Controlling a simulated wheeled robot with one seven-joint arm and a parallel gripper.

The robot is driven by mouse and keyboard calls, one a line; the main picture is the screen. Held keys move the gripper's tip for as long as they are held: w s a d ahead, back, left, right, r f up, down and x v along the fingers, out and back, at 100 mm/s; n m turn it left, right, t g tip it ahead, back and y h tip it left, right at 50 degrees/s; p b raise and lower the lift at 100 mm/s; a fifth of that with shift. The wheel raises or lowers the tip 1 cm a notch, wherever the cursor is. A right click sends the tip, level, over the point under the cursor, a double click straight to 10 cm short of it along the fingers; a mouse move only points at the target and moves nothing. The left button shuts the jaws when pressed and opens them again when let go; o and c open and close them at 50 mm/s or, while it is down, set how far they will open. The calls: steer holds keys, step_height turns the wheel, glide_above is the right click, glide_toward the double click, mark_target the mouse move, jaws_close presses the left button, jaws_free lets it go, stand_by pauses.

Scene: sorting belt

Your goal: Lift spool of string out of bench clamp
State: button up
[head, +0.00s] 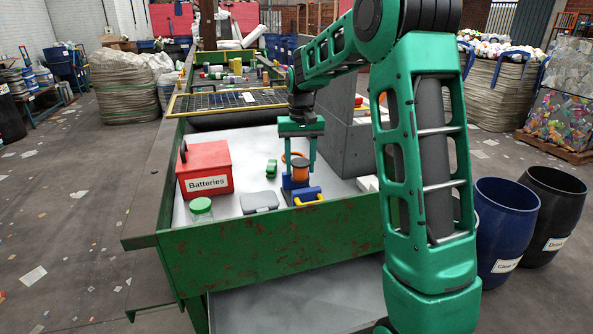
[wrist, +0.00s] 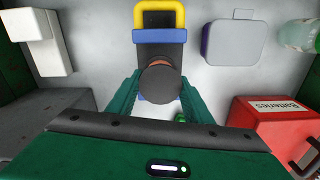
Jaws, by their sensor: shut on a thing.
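The spool of string (head: 300,173) is orange with dark ends and stands upright in the head view. In the wrist view its round dark end (wrist: 160,85) faces me, with a sliver of orange behind it. The bench clamp (head: 303,192) is blue with a yellow handle and sits directly below the spool; it also shows in the wrist view (wrist: 160,37). My gripper (wrist: 160,92) is shut on the spool, one green finger on each side. Whether the spool's lower end is still between the clamp jaws is hidden.
Left of the clamp are a grey case (head: 259,202), a green-lidded jar (head: 201,209) and a red Batteries box (head: 206,168). A small green object (head: 271,168) lies behind. A grey block (head: 346,145) and white piece (head: 367,183) stand right. Green side walls (head: 270,246) enclose the surface.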

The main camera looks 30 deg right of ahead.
mark_target(300, 161)
steer(key=shift+r, duration=1.55)
